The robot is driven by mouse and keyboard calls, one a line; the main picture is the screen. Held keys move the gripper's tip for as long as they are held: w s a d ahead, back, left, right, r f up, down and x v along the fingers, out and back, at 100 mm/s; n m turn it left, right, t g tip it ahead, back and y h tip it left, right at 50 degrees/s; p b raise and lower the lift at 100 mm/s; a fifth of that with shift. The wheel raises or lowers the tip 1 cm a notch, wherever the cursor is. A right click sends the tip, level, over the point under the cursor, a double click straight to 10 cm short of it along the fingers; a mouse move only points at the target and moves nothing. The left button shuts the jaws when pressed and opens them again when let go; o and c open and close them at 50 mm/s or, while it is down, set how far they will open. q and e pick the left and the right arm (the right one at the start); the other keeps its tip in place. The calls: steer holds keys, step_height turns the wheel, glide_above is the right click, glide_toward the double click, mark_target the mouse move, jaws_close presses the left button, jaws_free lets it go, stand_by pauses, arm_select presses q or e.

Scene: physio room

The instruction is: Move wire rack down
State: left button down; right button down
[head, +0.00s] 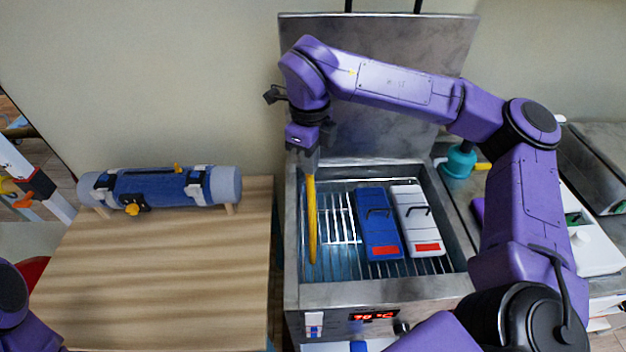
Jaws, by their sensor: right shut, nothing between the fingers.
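The wire rack (341,228) is a set of thin metal bars inside a steel tank (376,293). My left gripper is out of view; only part of that arm shows at the lower left.
A wooden table (170,270) stands left of the tank, with a blue strapped roll (160,187) at its back and clear room in front. The raised steel lid (440,62) is behind the tank. A teal bottle (458,162) stands to the right. A red display (374,316) is on the tank's front.

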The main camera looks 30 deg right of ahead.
mark_target(310, 177)
steer(key=shift+f, duration=0.15)
steer(key=shift+f+b, duration=1)
steer(key=shift+f, duration=0.4)
step_height(310, 177, up, 9)
steer(key=p, duration=0.8)
stand_by(0.9)
